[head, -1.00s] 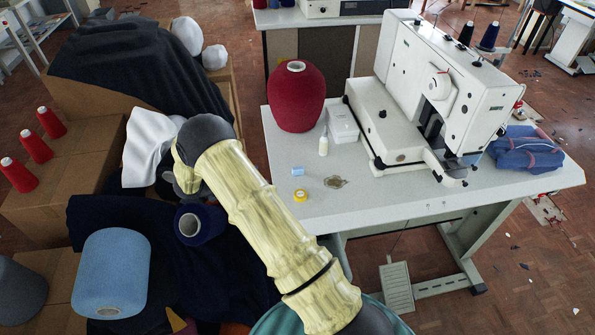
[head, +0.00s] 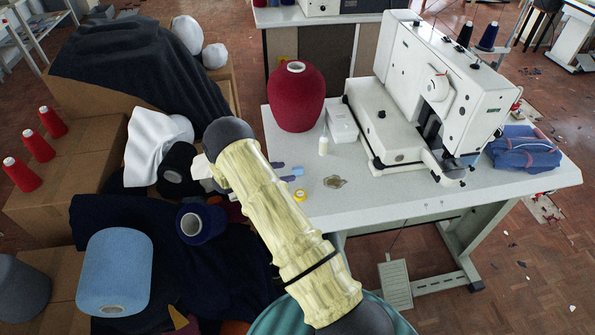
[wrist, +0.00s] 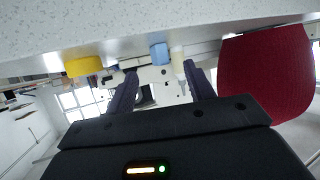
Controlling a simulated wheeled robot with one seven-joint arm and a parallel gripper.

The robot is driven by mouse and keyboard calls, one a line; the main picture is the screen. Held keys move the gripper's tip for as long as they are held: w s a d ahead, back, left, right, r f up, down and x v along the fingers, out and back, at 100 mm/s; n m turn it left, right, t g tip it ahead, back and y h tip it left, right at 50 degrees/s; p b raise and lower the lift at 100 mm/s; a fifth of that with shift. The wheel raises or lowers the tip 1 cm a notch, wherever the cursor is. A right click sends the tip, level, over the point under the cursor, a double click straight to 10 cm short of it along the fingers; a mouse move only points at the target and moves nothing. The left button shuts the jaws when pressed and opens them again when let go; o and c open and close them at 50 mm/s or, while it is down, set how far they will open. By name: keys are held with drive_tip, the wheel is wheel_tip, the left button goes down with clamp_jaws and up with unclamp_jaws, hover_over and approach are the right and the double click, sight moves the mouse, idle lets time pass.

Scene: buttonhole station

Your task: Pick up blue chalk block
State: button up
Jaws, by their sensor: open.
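The blue chalk block (head: 298,170) sits on the white table near its left edge. In the wrist view the blue chalk block (wrist: 160,53) shows between the two dark fingers, beyond their tips. My gripper (head: 286,171) is at the table's left side, low, its fingers pointing right toward the block. In the wrist view my gripper (wrist: 159,78) is open with nothing held. The head view does not show clearly whether the fingertips reach beside the block.
A yellow disc-like item (head: 300,196) lies just in front of the block. A small white bottle (head: 323,146) and a large red yarn cone (head: 296,98) stand behind it. A sewing machine (head: 430,95) fills the table's right. A brownish patch (head: 335,182) lies to the right.

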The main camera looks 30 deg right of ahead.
sight(293, 171)
drive_tip(key=p+x, duration=0.1)
drive_tip(key=x, duration=0.4)
drive_tip(key=shift+f, duration=0.15)
clamp_jaws()
idle(0.4)
